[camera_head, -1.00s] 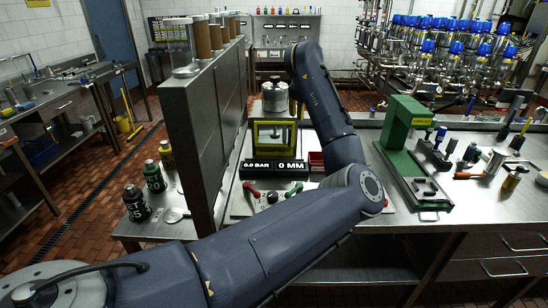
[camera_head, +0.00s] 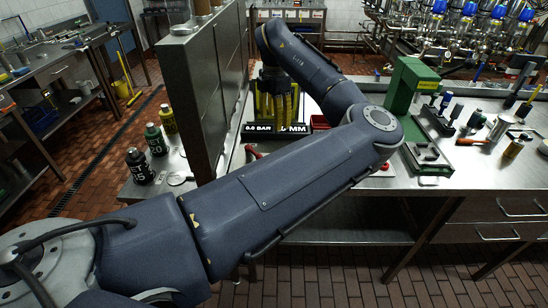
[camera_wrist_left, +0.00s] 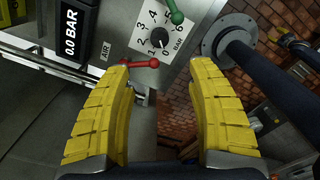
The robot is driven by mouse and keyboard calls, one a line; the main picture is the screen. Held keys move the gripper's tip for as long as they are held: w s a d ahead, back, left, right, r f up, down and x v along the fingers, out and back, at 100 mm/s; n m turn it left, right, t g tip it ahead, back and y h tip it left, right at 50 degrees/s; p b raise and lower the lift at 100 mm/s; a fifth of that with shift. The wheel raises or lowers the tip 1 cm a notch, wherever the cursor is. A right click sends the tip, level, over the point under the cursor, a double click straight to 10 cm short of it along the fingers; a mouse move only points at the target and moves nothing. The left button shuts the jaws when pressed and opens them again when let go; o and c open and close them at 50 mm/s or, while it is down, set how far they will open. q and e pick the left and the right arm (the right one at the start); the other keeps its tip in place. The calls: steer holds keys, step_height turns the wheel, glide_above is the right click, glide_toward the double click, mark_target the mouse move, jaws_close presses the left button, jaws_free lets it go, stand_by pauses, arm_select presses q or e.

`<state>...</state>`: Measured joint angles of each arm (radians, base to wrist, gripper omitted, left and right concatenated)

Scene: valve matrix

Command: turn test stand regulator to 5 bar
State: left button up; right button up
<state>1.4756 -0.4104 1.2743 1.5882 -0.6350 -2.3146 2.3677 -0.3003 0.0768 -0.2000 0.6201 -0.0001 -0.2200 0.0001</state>
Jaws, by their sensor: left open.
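The regulator is a white dial plate (camera_wrist_left: 160,36) in the left wrist view, numbered 0 to 6 and marked BAR. A small dark knob sits at its centre; its exact pointing is too small to tell. A black display (camera_wrist_left: 70,32) reads 0.0 BAR; the same display (camera_head: 258,127) shows in the head view. My left gripper (camera_wrist_left: 160,68) has yellow ribbed fingers, spread apart and empty, with the dial ahead between and beyond the tips. In the head view the left gripper (camera_head: 277,102) is in front of the test stand and hides much of it.
A red lever (camera_wrist_left: 138,63) and a green lever (camera_wrist_left: 175,12) lie close to the dial. A steel partition (camera_head: 203,100) stands left of the test stand. A green press frame (camera_head: 405,90) stands to its right. Bottles (camera_head: 139,166) stand at the left.

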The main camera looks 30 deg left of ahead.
arm_select(q)
step_height(320, 180, down, 16)
steer(key=shift+r, duration=0.15)
stand_by(0.4)
jaws_close()
stand_by(0.5)
